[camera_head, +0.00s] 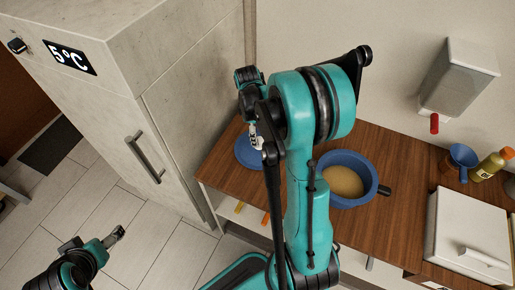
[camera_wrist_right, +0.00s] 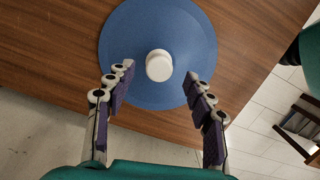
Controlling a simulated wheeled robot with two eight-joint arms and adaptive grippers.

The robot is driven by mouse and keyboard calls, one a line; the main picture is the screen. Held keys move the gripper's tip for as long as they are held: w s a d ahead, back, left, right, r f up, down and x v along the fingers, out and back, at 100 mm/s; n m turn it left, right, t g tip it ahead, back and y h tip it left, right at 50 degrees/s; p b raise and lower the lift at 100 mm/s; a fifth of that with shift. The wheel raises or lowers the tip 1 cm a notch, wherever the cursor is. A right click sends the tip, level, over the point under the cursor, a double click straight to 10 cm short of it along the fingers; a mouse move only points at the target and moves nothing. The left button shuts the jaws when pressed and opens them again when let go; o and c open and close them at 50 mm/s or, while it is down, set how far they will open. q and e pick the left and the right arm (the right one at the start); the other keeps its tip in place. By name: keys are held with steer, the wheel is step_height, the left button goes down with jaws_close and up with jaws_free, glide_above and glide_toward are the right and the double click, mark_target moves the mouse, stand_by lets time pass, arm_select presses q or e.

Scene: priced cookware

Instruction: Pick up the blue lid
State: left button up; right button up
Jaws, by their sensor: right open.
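The blue lid (camera_head: 247,154) lies flat on the wooden counter beside the fridge, partly hidden by my right arm. In the right wrist view the round blue lid (camera_wrist_right: 165,25) has a white knob (camera_wrist_right: 159,66) at its centre. My right gripper (camera_wrist_right: 159,72) is open, with one fingertip on each side of the knob in the picture; neither finger appears to touch it. In the head view my right gripper (camera_head: 256,138) is over the lid. My left gripper (camera_head: 117,235) is away from the counter, over the floor at lower left; its jaws are too small to read.
A blue pot (camera_head: 366,166) with tan contents stands right of my right arm. The tall fridge (camera_head: 165,110) stands left of the counter (camera_head: 400,150). A white box (camera_head: 470,235), blue cup (camera_head: 461,157) and bottle (camera_head: 488,166) are at right.

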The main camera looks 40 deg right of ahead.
steer(key=f, duration=0.1)
steer(key=f+b, duration=0.1)
steer(key=f, duration=0.1)
steer(key=shift+s+d+f, duration=0.2)
steer(key=shift+d+f, duration=0.05)
steer(key=shift+f, duration=0.1)
steer(key=shift+r, duration=0.1)
jaws_close()
